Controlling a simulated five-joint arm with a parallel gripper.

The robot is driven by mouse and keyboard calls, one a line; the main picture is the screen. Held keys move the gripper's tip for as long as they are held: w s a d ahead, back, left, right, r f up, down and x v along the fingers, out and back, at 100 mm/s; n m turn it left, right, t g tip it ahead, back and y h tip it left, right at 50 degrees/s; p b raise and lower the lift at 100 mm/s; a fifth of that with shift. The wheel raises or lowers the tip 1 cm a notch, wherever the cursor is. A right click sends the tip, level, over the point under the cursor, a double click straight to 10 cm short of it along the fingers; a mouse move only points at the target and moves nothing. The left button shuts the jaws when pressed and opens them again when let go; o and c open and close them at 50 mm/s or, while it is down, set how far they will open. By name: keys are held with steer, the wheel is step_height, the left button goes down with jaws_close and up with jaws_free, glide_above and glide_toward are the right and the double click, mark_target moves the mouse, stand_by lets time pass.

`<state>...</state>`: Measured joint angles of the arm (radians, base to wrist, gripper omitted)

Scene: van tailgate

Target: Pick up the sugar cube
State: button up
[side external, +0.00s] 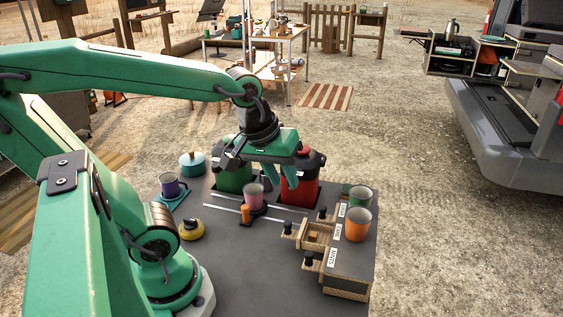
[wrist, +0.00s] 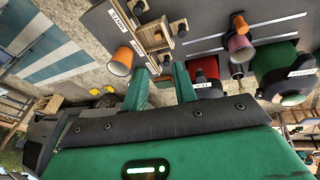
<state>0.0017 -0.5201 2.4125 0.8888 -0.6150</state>
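I cannot make out a sugar cube for certain in either view. A small wooden drawer (side external: 318,233) stands pulled out from the left side of the low cabinet (side external: 346,270). Something small and brownish (side external: 313,238) shows inside it, too small to identify. The drawer also shows near the top of the wrist view (wrist: 153,38). My gripper (side external: 289,180) hangs in front of the red canister, above and behind the drawer. In the wrist view my gripper (wrist: 161,72) has its two green fingers apart, with nothing between them.
A red canister (side external: 300,188) and green canister (side external: 233,178) stand behind. A pink cup (side external: 253,198), purple cup (side external: 170,186), teal pot (side external: 192,163) and yellow item (side external: 191,229) are left.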

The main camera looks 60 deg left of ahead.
steer(key=w+f+n+g, duration=0.2)
steer(key=w+f+n, duration=0.2)
steer(key=n, duration=0.5)
steer(key=n+g, duration=0.2)
steer(key=n, duration=0.9)
glide_above(313, 233)
steer(key=shift+s+d+f, duration=0.1)
steer(key=shift+s+f, duration=0.05)
steer(key=shift+f, duration=4.65)
steer(key=shift+f, duration=0.1)
steer(key=shift+f, duration=2.45)
jaws_close()
